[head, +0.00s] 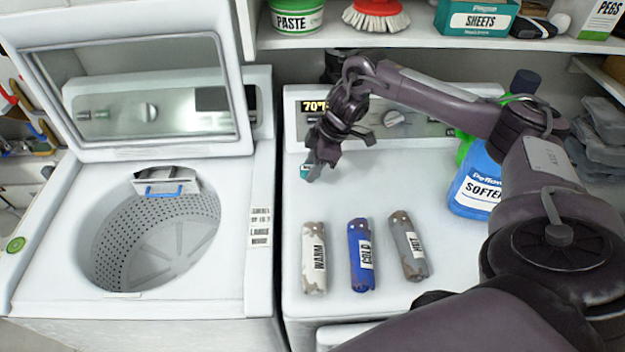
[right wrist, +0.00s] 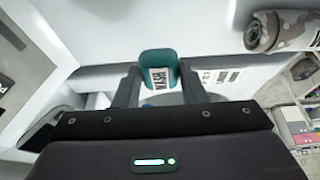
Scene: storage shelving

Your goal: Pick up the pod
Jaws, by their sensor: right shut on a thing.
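The pod (right wrist: 160,65) is a small teal piece with a white label that reads like "WASH". In the right wrist view it sits between the two fingers of my right gripper (right wrist: 158,85), which is shut on it. In the head view my right gripper (head: 322,158) points down over the back left of the white dryer top (head: 420,255), and a bit of the teal pod (head: 306,172) shows below it. In the head view I cannot tell whether the pod touches the surface. My left gripper is not in view.
Three labelled rolls lie in front: WARM (head: 314,258), COLD (head: 361,255) and HOT (head: 408,246). A blue softener bottle (head: 475,185) stands at right. The open washer (head: 160,235), its lid raised, is at left. A shelf (head: 430,38) with supplies runs above the back.

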